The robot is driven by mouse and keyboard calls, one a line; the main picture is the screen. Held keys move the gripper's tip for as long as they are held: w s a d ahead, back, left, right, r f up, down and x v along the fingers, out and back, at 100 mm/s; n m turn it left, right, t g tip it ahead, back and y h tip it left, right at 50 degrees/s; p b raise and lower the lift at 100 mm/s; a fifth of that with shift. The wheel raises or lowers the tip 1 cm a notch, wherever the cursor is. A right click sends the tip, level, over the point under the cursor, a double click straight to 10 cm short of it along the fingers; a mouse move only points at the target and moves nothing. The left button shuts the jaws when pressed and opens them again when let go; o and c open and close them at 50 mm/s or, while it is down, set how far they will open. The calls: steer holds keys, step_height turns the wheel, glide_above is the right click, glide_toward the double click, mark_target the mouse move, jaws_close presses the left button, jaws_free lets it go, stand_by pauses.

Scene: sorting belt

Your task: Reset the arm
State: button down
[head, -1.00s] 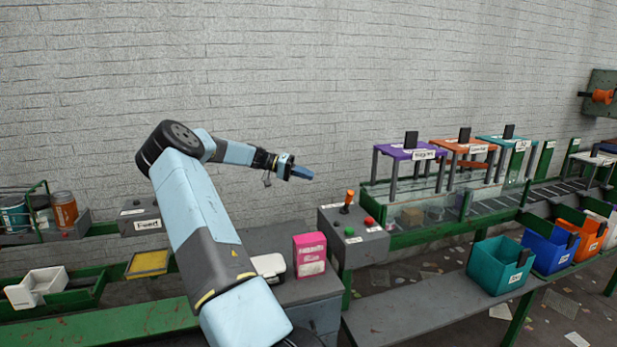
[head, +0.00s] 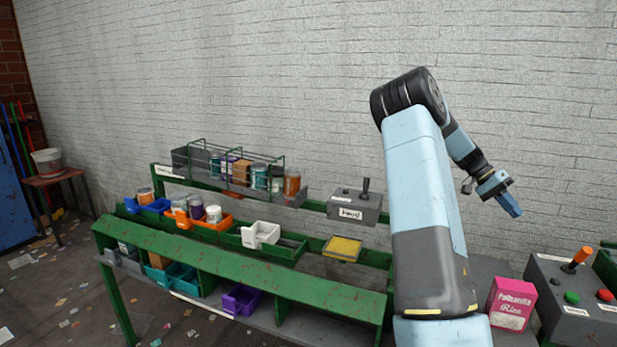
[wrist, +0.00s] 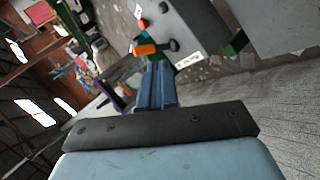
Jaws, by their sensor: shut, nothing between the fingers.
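My arm is raised and bent at the elbow on the right side of the head view. My gripper (head: 512,207) hangs from the forearm in front of the white brick wall, pointing down to the right. Its blue fingers are together with nothing between them. They also show in the wrist view (wrist: 157,85), closed and pointing toward a grey box. The gripper is above and apart from the pink box (head: 511,303) and the grey control box (head: 575,297), touching nothing.
The control box has an orange-handled lever (head: 577,260) and green and red buttons. A grey box with a dark lever (head: 355,206) stands left of my arm. The green rack (head: 240,265) holds coloured bins and jars. Air around the gripper is clear.

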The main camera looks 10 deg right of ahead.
steer(key=s+a+r+n+t+y, duration=0.1)
steer(key=a+r+n+t, duration=0.2)
steer(key=a, duration=0.7)
steer(key=a+r+n+t+y, duration=0.1)
steer(key=a+r+n+t, duration=0.15)
steer(key=a, duration=0.75)
steer(key=s+a+r+n+t+y, duration=0.1)
steer(key=a+r+n+t, duration=0.25)
steer(key=a, duration=0.55)
steer(key=s+a+r+n+t, duration=0.1)
steer(key=s+a+n+t, duration=0.2)
steer(key=s+a, duration=0.4)
steer(key=s+a+r+n+t+y, duration=0.1)
steer(key=s+a+r+n+t, duration=0.1)
steer(key=s+a, duration=0.6)
steer(key=a+n+t, duration=0.1)
steer(key=a, duration=0.6)
steer(key=shift+s+a+y, duration=0.2)
steer(key=shift+a+y, duration=0.1)
